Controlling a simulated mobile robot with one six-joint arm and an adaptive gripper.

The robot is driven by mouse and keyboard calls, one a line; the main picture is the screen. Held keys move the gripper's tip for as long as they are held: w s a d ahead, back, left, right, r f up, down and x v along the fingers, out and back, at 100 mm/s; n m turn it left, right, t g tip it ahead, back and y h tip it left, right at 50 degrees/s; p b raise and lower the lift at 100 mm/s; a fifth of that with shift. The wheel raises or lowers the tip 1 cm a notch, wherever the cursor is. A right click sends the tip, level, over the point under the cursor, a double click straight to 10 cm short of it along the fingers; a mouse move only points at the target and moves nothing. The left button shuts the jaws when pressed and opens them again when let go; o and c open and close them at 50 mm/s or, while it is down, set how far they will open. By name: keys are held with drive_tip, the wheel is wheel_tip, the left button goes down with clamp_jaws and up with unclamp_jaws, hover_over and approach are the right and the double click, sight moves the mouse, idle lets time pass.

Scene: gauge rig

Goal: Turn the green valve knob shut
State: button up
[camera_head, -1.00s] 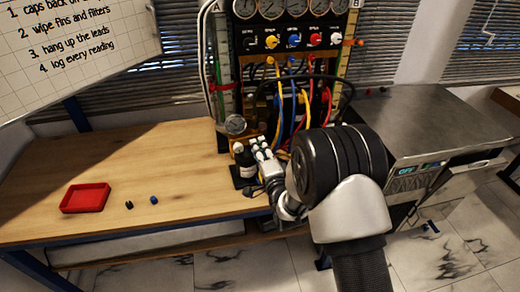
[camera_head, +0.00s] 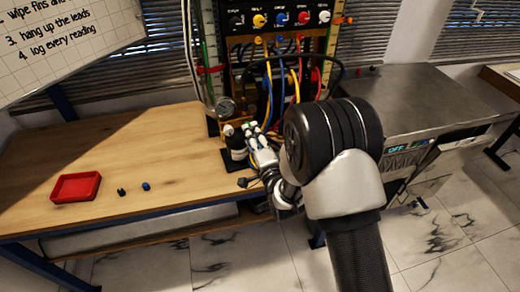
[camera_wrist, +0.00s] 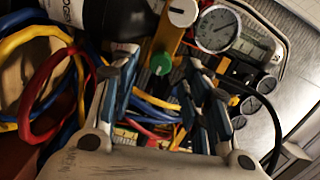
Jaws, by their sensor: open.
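The green valve knob (camera_wrist: 160,62) sits at the lower end of a yellow-orange block (camera_wrist: 167,36) in the wrist view. A white knob (camera_wrist: 183,12) is at the block's other end. My gripper (camera_wrist: 160,76) is open, its fingers on either side below the green knob, with nothing visible between them. Whether a finger touches the knob I cannot tell.
A dark bottle (camera_head: 236,142) stands just left of my gripper, and a round gauge (camera_wrist: 217,28) is close by. Coloured hoses (camera_wrist: 45,75) crowd the left of the wrist view. A red tray (camera_head: 76,187) and two small caps lie on the otherwise clear bench (camera_head: 120,150).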

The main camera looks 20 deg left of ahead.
drive_tip(key=v, duration=0.9)
drive_tip(key=shift+w+r, duration=0.1)
drive_tip(key=w+d+r+n+g+h, duration=0.1)
drive_tip(key=w+d+r+n+h, duration=0.3)
drive_tip(key=d+r, duration=0.4)
drive_tip(key=s+d+r+g+h, duration=0.3)
drive_tip(key=s+d+h, duration=0.15)
drive_tip(key=d, duration=0.65)
drive_tip(key=s+d+r+n+g+h, duration=0.1)
drive_tip(key=s+d, duration=0.4)
drive_tip(key=s, duration=0.8)
drive_tip(key=s+d+r+n+g+h, duration=0.1)
drive_tip(key=s+d+n+g, duration=0.3)
drive_tip(key=s, duration=0.9)
drive_tip(key=shift+d+r+g, duration=0.35)
drive_tip(key=shift+d+g, duration=0.05)
drive_tip(key=shift+d, duration=0.4)
